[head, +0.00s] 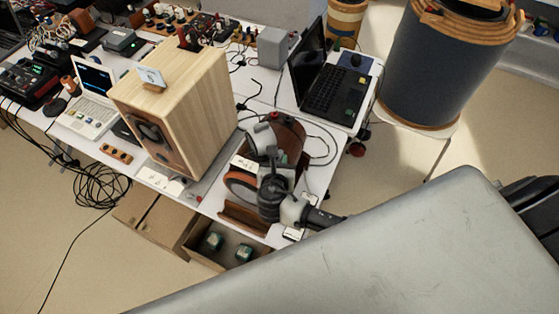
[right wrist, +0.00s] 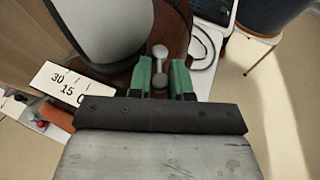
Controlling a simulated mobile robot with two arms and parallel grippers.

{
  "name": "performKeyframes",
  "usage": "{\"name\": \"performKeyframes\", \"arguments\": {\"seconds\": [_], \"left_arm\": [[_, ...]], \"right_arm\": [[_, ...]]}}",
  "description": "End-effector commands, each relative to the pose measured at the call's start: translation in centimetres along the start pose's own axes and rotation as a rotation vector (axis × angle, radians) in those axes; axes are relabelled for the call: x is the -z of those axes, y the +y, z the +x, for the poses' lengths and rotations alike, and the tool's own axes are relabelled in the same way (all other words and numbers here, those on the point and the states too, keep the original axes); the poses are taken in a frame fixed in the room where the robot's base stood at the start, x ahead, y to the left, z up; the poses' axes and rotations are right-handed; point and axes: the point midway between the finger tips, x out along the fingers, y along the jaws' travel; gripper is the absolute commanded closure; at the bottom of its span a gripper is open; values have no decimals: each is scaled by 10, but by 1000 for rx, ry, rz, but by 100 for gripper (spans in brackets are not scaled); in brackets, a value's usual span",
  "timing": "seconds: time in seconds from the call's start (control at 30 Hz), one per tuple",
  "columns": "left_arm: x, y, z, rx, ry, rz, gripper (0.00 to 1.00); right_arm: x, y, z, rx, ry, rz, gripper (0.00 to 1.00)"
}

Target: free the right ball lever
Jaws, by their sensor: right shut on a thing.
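The right ball lever (right wrist: 160,68), a small pale grey bar with a ball at its end, shows in the right wrist view. My right gripper (right wrist: 161,80) is shut on it, one green finger on each side. Behind the lever is a round red-brown wooden part (right wrist: 173,30), and a larger pale grey part (right wrist: 105,30) is at its left. In the head view, my dark right wrist (head: 271,195) is at the device with the red-brown round part (head: 287,130); the fingertips and lever are not clear there. My left gripper is not in view.
A white scale card (right wrist: 62,86) marked 30, 15 and 0 is left of the gripper. A wooden speaker box (head: 195,105) stands left of the device on the white table. A laptop (head: 335,90) is behind at right. An open box (head: 225,247) sits below the table edge.

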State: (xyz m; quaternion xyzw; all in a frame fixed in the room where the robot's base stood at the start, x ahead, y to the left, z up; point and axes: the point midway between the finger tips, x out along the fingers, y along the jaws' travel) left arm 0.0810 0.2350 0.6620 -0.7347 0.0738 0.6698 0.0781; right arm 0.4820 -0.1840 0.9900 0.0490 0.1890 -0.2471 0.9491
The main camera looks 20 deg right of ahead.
Motion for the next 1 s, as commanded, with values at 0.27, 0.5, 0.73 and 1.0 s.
{"name": "performKeyframes", "arguments": {"seconds": [0.27,0.5,0.73,1.0], "left_arm": [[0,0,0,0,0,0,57],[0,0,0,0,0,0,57],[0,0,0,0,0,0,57],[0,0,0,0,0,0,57]], "right_arm": [[-2,0,1,0,-4,2,100],[-2,1,0,-2,-3,2,55],[-1,2,0,-5,-2,2,55],[-1,2,0,-7,-1,2,55]]}}
